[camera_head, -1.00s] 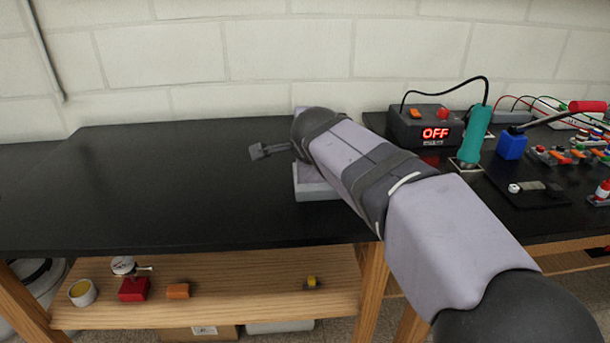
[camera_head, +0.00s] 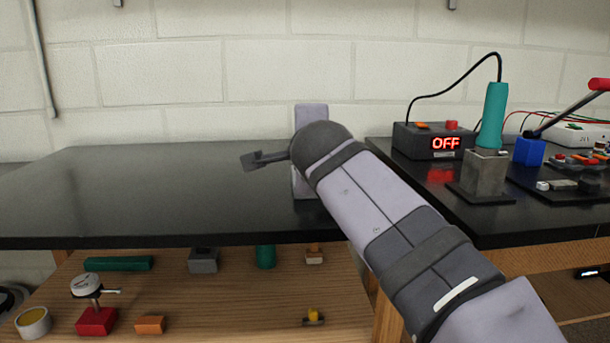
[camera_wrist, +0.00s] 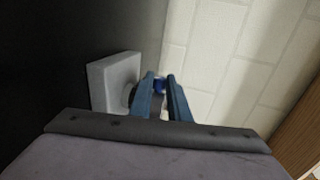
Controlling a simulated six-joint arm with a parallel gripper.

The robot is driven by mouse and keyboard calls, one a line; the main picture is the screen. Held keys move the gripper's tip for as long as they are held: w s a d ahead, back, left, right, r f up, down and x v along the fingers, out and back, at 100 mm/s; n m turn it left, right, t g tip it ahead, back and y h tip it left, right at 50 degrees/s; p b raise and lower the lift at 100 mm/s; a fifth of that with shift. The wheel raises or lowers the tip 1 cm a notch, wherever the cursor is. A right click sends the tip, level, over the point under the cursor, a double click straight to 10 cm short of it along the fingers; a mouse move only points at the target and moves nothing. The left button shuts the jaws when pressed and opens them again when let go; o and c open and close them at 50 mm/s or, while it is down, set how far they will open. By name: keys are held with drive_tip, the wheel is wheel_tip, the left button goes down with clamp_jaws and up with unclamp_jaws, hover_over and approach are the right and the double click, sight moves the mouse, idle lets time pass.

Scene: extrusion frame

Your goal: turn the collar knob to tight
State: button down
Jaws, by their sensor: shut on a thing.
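In the wrist view my gripper (camera_wrist: 161,84) has its two blue fingers close together around a small dark blue piece (camera_wrist: 159,86), which I take to be the collar knob. Only a little of it shows between the fingers, so its turn position cannot be read. A pale grey block (camera_wrist: 110,78) stands just left of the fingers, with a dark round part partly hidden behind the left finger. A pale upright piece (camera_head: 311,113) shows above the arm's dark rounded end.
The black bench top (camera_head: 150,195) is clear to the left. At right stand a box with a red OFF display (camera_head: 445,143), a teal-handled tool (camera_head: 493,115) in its stand and a blue block with a lever (camera_head: 530,150). Small parts lie on the wooden shelf (camera_head: 220,300) below.

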drive_tip(key=shift+f+t+b, duration=0.7)
drive_tip(key=shift+t+b, duration=0.2)
drive_tip(key=shift+b, duration=2.95)
drive_tip(key=b, duration=0.3)
drive_tip(key=shift+t, duration=0.4)
drive_tip(key=shift+r+b, duration=0.3)
drive_tip(key=shift+b, duration=0.35)
drive_tip(key=c, duration=1.7)
unclamp_jaws()
drive_tip(key=shift+o, duration=0.2)
drive_tip(key=shift+s, duration=0.1)
drive_tip(key=shift+s+f+b, duration=0.15)
drive_tip(key=shift+s+b, duration=0.65)
drive_tip(key=shift+s, duration=2.8)
